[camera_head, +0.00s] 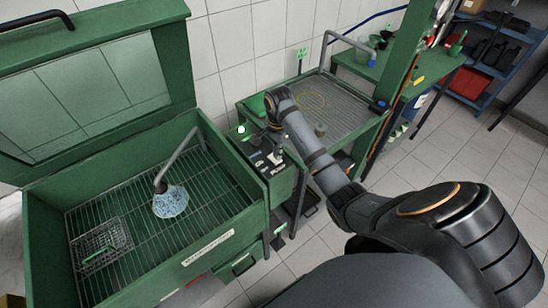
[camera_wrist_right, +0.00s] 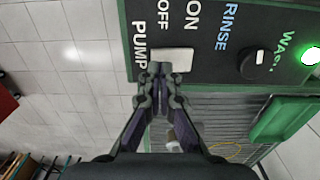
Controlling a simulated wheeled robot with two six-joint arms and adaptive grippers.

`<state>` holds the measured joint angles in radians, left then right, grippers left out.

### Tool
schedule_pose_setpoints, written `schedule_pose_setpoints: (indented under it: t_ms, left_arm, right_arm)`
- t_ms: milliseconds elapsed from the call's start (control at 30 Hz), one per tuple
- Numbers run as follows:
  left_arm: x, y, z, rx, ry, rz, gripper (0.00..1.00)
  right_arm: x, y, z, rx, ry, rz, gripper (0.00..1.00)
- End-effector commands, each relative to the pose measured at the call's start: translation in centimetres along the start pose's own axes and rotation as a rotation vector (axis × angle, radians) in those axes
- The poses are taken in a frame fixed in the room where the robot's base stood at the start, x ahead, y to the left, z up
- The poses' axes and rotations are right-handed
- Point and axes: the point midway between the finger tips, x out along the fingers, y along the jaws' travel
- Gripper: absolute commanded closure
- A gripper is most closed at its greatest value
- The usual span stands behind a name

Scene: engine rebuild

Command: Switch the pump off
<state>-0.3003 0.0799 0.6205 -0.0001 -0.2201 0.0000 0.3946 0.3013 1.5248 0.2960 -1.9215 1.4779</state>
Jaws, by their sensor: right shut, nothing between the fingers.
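The pump switch, a pale rocker (camera_wrist_right: 172,61), sits on the dark control panel (camera_wrist_right: 210,22) beside the printed words PUMP, OFF and ON. My right gripper (camera_wrist_right: 160,70) is shut and empty, its tips overlapping the lower left part of the rocker, at the OFF side. I cannot tell whether they touch it. In the head view the panel (camera_head: 262,166) is on the right side of the green parts washer (camera_head: 232,150), with my right gripper (camera_head: 274,124) over it. Bluish fluid (camera_head: 170,202) spreads beneath the washer's bent spout (camera_head: 180,158). My left gripper is out of view.
A black knob (camera_wrist_right: 257,64) and a lit green lamp (camera_wrist_right: 311,57) sit near the switch. The washer's lid (camera_head: 95,70) stands open; a wire basket (camera_head: 100,245) lies on its grate. A drain table (camera_head: 345,100) stands behind the panel. Tiled floor is open at right.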

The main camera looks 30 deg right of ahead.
Motion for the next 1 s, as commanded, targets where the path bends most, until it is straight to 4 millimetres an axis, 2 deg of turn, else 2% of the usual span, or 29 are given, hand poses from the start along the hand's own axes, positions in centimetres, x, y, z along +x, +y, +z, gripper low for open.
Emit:
schedule_pose_setpoints:
  t_ms: [1000]
  left_arm:
    - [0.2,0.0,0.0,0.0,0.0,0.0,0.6]
  right_arm:
    - [1.5,0.0,0.0,0.0,0.0,0.0,1.0]
